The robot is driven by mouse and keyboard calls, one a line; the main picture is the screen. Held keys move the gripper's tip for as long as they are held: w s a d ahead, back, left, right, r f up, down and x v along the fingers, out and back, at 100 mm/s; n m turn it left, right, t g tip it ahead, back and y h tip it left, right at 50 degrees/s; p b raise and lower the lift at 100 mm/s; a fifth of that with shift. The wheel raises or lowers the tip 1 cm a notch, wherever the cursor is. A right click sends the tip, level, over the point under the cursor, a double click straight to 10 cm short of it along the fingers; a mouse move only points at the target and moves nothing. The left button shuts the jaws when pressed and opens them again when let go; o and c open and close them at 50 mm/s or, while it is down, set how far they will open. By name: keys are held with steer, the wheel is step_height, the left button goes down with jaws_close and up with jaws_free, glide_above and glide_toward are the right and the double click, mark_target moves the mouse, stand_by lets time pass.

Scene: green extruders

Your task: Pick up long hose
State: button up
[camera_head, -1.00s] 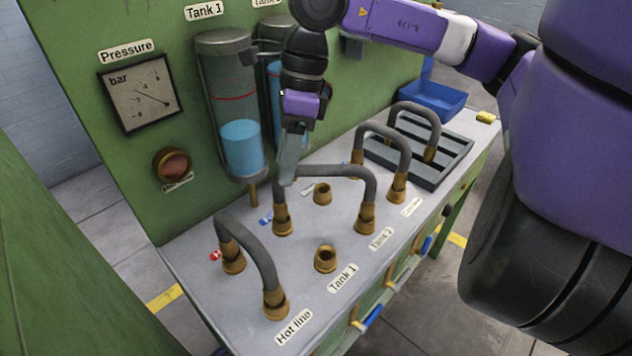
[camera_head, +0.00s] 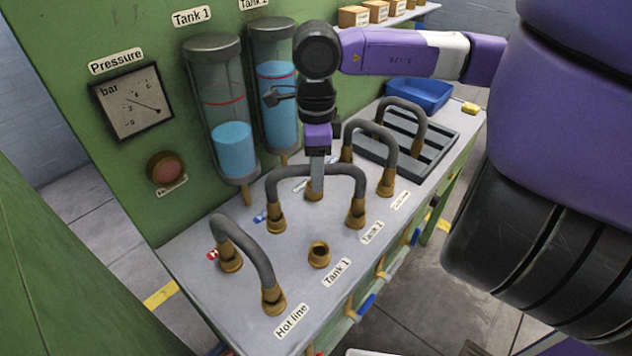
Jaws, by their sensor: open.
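A wide grey hose (camera_head: 343,172) with brass ends arches over the middle of the bench, both ends seated on fittings. It looks like the longest hose, though slant makes this hard to judge. My gripper (camera_head: 317,186) points straight down at the middle of this arch. Its jaws are open, and the near finger crosses in front of the hose; the far finger is hidden. I cannot tell whether the fingers touch it. Other grey hoses stand at the front left (camera_head: 253,246), behind to the right (camera_head: 379,136) and at the rack (camera_head: 411,105).
A free brass fitting (camera_head: 319,255) stands in front of the middle hose. A dark slotted rack (camera_head: 437,155) and a blue bin (camera_head: 421,92) are at the back right. The green panel (camera_head: 110,185) with two tanks (camera_head: 233,135) rises close behind my gripper.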

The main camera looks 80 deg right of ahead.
steer(key=shift+f, duration=0.1)
steer(key=shift+c, duration=0.4)
jaws_close()
stand_by(1.0)
